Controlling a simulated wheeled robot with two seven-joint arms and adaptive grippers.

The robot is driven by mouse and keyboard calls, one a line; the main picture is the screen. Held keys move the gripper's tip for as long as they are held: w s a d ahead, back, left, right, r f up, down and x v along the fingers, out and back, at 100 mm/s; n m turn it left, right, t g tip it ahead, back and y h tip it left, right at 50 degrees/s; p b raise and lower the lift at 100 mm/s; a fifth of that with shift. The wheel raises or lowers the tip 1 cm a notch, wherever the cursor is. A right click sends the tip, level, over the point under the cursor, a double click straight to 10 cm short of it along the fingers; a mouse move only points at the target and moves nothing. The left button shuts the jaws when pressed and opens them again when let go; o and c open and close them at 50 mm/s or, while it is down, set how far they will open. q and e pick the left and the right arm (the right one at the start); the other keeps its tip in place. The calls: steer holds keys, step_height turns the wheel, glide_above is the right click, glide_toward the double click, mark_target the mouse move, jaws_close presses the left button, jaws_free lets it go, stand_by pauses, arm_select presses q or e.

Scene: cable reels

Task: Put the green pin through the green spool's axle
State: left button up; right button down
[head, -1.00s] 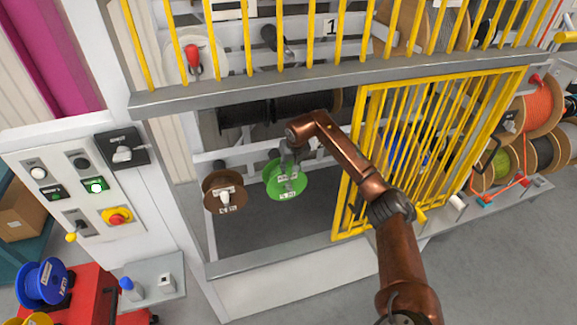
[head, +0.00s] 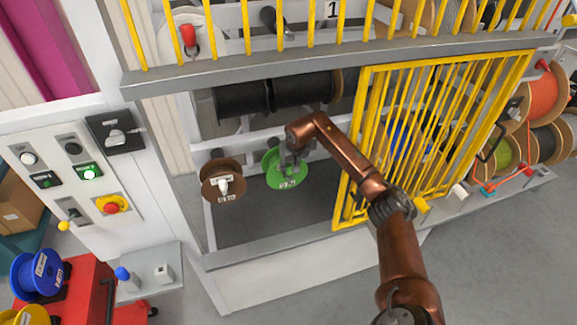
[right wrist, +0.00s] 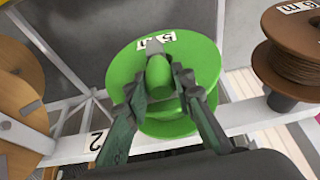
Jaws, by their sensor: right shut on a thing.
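The green spool (head: 272,165) hangs in the lower bay of the rack, behind the front rail and left of the open yellow gate. It also shows in the right wrist view (right wrist: 205,60), with a "5 m" label on its face. My right gripper (right wrist: 163,88) is at the middle of this face, its fingers shut on a short green cylinder with a grey end, apparently the green pin (right wrist: 158,72). The fingers and pin cover the spool's centre, so I cannot tell how far the pin sits in the axle. My left gripper is not in view.
A brown spool (head: 210,182) hangs left of the green one. A control panel (head: 75,180) is at the left, and a grey rail (head: 270,243) runs along the bay's front.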

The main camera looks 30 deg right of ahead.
steer(key=c, duration=1.6)
jaws_free()
steer(key=shift+f, duration=0.1)
steer(key=v, duration=1.2)
